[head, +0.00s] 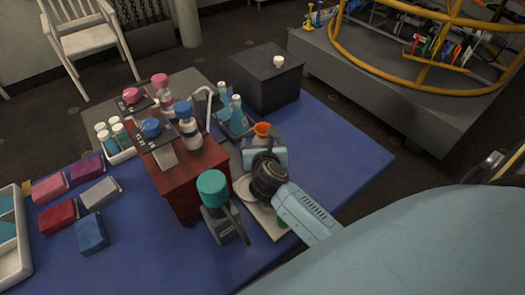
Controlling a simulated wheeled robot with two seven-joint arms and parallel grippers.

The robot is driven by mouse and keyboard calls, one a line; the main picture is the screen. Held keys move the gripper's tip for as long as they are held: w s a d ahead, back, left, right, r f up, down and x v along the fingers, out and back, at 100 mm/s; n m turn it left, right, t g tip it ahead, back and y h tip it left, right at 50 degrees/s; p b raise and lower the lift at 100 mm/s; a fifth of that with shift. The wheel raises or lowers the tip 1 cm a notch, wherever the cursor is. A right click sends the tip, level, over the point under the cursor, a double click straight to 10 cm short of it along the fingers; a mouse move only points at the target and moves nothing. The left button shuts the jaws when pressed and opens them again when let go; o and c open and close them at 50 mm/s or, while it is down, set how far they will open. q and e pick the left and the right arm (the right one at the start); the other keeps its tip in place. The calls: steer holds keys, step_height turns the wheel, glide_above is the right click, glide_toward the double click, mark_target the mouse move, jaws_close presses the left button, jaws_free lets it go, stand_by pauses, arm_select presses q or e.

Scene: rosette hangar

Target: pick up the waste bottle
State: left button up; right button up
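The likely waste bottle is a dull-coloured vessel with an orange funnel (262,129) in its top, in the middle of the head view. It looks upright behind the light blue front of my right gripper (262,145). My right arm comes in from the lower right, with its dark wrist just in front of the bottle. The gripper body covers the lower part of the bottle. The fingers are hidden or too small to tell whether they are open or closed around it. My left gripper is out of view.
A teal-topped device (212,187) stands close left of my wrist. A red-brown box (190,178) bears bottles and small devices. The blue mat (345,160) is clear at right.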

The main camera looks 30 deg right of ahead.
steer(key=shift+w+d+f, duration=0.2)
steer(key=shift+w+d, duration=0.05)
steer(key=shift+d, duration=0.05)
steer(key=c, duration=1.1)
steer(key=shift+r, duration=0.1)
steer(key=shift+r, duration=0.1)
